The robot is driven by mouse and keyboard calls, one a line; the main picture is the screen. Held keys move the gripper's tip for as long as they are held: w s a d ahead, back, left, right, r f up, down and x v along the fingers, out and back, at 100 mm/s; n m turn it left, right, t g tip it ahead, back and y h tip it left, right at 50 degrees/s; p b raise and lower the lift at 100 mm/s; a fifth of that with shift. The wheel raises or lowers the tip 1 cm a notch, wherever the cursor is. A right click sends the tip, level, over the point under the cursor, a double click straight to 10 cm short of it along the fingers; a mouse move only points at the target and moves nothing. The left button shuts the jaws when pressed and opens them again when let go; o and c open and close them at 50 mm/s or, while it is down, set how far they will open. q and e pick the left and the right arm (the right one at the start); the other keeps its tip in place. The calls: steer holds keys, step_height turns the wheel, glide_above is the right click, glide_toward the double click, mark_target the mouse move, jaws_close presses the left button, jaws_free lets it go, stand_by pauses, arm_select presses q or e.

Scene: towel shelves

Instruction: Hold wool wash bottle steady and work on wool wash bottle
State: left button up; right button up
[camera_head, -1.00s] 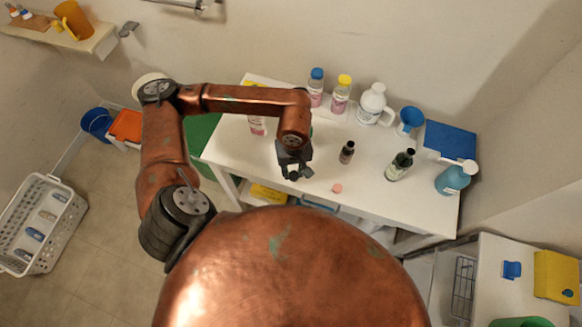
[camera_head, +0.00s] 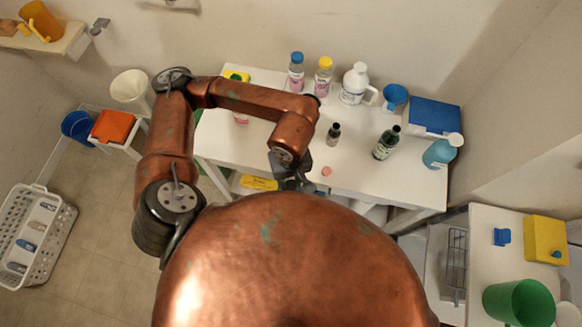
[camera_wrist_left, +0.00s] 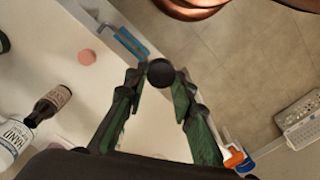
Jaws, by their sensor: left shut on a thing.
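My left gripper (camera_head: 290,182) is low at the table's front edge in the head view, partly hidden by my own body. In the left wrist view its fingers (camera_wrist_left: 160,78) are closed on a round black cap-like piece (camera_wrist_left: 160,72); I cannot tell whether anything hangs below it. No readable label marks the wool wash bottle. A small brown bottle (camera_head: 333,134) and a dark green bottle with a white label (camera_head: 386,143) stand on the table, apart from the gripper. Both also show at the left of the left wrist view. My right gripper is not in view.
On the white table (camera_head: 290,150) are a pink disc (camera_head: 326,171), a white jug (camera_head: 355,84), a blue-capped bottle (camera_head: 297,72), a yellow-capped bottle (camera_head: 323,77), a blue funnel-like cup (camera_head: 395,97), a blue box (camera_head: 433,115) and a teal bottle (camera_head: 443,151). A side table (camera_head: 510,260) stands right.

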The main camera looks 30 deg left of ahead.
arm_select(q)
steer(key=shift+w+a, duration=0.15)
steer(key=shift+w, duration=0.35)
steer(key=w+a+r+m, duration=0.1)
steer(key=w+a+m, duration=0.5)
steer(key=w, duration=0.6)
steer(key=m, duration=0.2)
steer(key=shift+w+a+m, duration=0.2)
steer(key=shift+m, duration=0.1)
steer(key=shift+r, duration=0.1)
